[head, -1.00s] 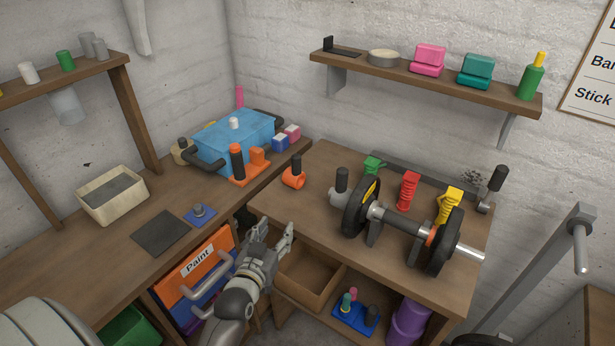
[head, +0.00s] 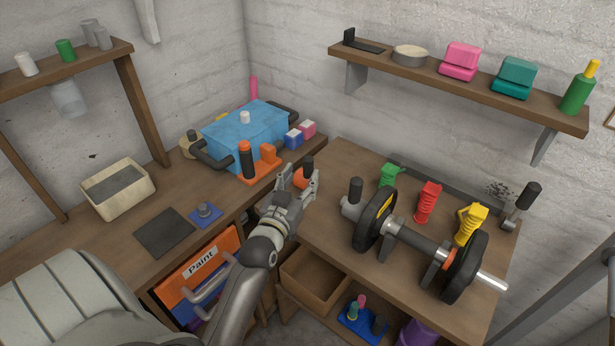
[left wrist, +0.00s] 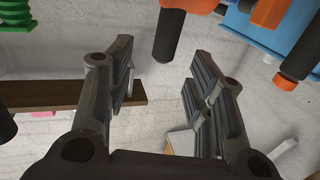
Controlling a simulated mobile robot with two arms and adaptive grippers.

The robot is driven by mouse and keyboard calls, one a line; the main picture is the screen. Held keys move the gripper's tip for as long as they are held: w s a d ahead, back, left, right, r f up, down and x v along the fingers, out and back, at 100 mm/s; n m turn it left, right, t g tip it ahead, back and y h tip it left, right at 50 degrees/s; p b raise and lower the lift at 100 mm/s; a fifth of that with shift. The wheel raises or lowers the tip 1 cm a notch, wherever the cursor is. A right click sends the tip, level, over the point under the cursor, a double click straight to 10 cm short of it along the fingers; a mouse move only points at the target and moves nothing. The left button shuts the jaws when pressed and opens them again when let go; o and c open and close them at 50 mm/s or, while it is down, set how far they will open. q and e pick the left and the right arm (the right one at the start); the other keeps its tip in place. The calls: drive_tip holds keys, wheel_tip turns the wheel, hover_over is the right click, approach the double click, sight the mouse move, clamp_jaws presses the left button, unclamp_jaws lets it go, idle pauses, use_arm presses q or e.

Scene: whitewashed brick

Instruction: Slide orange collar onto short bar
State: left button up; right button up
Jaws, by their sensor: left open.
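The orange collar (head: 301,182) with a black upright handle sits on the right-hand bench near its left edge. It also shows, upside down, in the left wrist view (left wrist: 187,5). My left gripper (head: 300,178) is open, with its fingers in front of and to either side of the collar in the head view. The short bar (head: 420,240) rests on stands on the bench, with a dark plate at each side and a bare silver right end. My right gripper is out of view.
Green, red (head: 427,203) and yellow ridged pieces stand behind the bar. A blue box (head: 245,135) and an orange stand are at the left.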

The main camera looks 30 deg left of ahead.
sight(306, 163)
use_arm(q)
drive_tip(key=shift+x, duration=0.85)
drive_tip(key=shift+w+a, duration=0.1)
drive_tip(key=shift+w, duration=0.2)
drive_tip(key=p+x, duration=0.1)
drive_tip(key=x, duration=0.1)
drive_tip(key=p+x, duration=0.1)
drive_tip(key=x, duration=0.1)
drive_tip(key=shift+w+a+r, duration=0.15)
drive_tip(key=shift+a+r, duration=0.05)
drive_tip(key=shift+a, duration=0.05)
drive_tip(key=shift+w+f, duration=0.1)
drive_tip(key=shift+w, duration=0.3)
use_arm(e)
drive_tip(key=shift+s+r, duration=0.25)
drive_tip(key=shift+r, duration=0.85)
use_arm(q)
clamp_jaws()
